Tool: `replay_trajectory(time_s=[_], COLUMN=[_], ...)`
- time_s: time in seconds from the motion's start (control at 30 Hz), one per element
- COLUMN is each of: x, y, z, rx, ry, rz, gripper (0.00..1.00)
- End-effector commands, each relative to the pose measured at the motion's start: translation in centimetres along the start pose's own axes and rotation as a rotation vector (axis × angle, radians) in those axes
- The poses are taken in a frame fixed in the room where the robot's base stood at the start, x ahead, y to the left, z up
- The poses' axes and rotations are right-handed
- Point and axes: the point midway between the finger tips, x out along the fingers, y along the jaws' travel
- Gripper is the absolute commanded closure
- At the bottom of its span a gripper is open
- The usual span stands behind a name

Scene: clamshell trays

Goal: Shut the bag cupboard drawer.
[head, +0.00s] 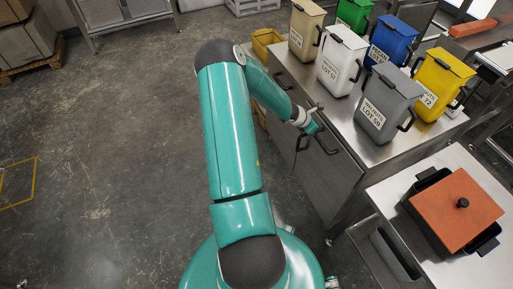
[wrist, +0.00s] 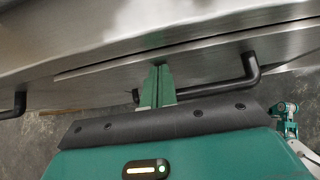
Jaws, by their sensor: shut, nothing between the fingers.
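The bag cupboard (head: 322,185) is a steel unit under a steel counter, with dark bar handles on its front. My gripper (head: 318,129) is at the upper part of this front, beside a black handle (head: 327,147). In the wrist view my gripper's green fingers (wrist: 157,86) are together and empty, their tips at the steel drawer front (wrist: 205,62). The black handle (wrist: 232,82) passes behind the fingers and bends at their right. A thin dark line runs along the front's top edge. I cannot tell whether the tips touch or how far the drawer stands out.
Several lidded bins stand on the counter, including a grey one (head: 388,103) and a white one (head: 341,62). A lower steel table (head: 400,190) at the right holds a black tray with an orange lid (head: 455,210).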

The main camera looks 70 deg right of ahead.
Motion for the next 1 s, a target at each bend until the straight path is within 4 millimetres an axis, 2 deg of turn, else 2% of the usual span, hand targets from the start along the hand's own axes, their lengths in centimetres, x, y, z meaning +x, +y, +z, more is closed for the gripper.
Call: replay_trajectory(time_s=[0.2, 0.67, 0.87, 1.0], x=[1.5, 2.0, 1.5, 0.2], y=[-0.1, -0.4, -0.2, 0.4], z=[1.4, 2.2, 1.7, 0.3], rx=[0.001, 0.003, 0.003, 0.0], ry=[-0.001, -0.009, -0.009, -0.004], rz=[-0.001, -0.006, -0.005, -0.001], gripper=[1.0, 1.0, 1.0, 1.0])
